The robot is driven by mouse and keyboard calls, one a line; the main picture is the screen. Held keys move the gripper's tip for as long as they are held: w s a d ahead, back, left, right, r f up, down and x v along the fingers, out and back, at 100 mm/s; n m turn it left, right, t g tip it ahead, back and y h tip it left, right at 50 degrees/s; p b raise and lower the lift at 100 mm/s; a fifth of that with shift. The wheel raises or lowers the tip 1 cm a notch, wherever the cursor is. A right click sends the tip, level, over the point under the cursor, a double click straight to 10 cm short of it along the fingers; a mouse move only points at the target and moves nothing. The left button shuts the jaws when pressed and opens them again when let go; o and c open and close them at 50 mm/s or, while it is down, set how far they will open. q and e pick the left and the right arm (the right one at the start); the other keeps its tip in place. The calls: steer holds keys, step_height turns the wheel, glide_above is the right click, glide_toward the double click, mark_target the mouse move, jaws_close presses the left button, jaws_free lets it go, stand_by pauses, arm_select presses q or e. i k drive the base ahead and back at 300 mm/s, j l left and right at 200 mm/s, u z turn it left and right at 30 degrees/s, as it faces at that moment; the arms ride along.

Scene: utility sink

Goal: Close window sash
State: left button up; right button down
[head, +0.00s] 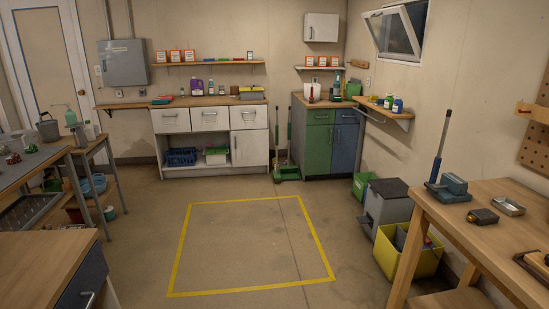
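The window (398,32) is high on the right wall, above a small wooden wall shelf. Its white-framed sash (400,14) is open, tilted out from the wall along its top edge. The pane looks dark. Neither of my grippers is in the head view, and nothing touches the window.
The wall shelf (378,112) with several bottles juts out below the window. A green and blue cabinet (322,140), a grey bin (385,205), a yellow crate (424,262) and a wooden workbench (490,205) line the right side. The floor inside the yellow outline (250,291) is clear.

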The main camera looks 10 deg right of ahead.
mark_target(400, 9)
steer(key=i+l+z, duration=0.2)
steer(key=i, duration=0.4)
steer(key=i+j+z, duration=0.15)
steer(key=i, duration=0.45)
steer(key=i+z, duration=0.2)
steer(key=i, duration=0.4)
steer(key=i+j+z, duration=0.15)
steer(key=i, duration=0.4)
steer(key=i+u, duration=0.1)
steer(key=i, duration=0.7)
steer(key=i+u, duration=0.15)
steer(key=i, duration=0.65)
steer(key=i+l+u, duration=0.1)
steer(key=i, duration=0.7)
steer(key=l, duration=0.1)
